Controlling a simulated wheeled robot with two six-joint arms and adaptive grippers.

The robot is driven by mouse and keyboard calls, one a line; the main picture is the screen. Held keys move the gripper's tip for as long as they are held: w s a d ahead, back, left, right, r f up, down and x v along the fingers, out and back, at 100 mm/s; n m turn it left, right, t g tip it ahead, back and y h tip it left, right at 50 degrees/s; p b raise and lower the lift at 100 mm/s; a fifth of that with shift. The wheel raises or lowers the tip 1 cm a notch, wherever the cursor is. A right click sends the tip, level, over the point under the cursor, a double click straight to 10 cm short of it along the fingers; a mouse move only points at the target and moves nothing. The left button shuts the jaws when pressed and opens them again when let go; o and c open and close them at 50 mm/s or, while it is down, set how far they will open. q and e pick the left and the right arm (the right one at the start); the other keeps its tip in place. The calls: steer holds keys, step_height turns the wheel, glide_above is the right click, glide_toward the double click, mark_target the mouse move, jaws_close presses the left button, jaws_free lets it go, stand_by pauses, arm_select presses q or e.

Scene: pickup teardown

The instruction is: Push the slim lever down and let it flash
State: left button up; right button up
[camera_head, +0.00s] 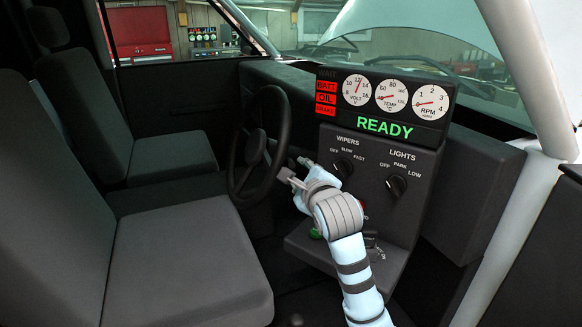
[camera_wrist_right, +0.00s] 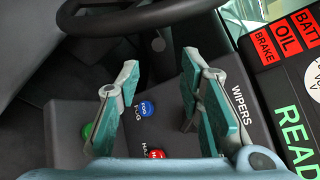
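My right gripper (camera_head: 296,172) reaches in beside the right side of the steering wheel (camera_head: 237,151). In the right wrist view, the right gripper (camera_wrist_right: 160,68) is open, with its teal-padded fingers apart and nothing between the pads. A small round grey end (camera_wrist_right: 158,44) shows just past the fingertips, below the wheel rim. It may be the tip of the slim lever, but I cannot tell for sure. In the head view the lever cannot be told apart from the fingers. My left gripper is not in view.
The dash panel (camera_head: 425,165) stands right of the gripper, with wiper and light knobs and a lit READY display (camera_head: 385,127). Blue (camera_wrist_right: 145,108), red (camera_wrist_right: 155,154) and green (camera_wrist_right: 87,130) buttons lie below the fingers. Seats (camera_head: 185,270) fill the left.

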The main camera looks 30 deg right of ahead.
mark_target(291, 160)
steer(key=x, duration=1.2)
steer(key=shift+w+d+f, duration=0.1)
steer(key=shift+w+f, duration=0.15)
steer(key=shift+w, duration=0.05)
steer(key=shift+c, duration=0.6)
jaws_close()
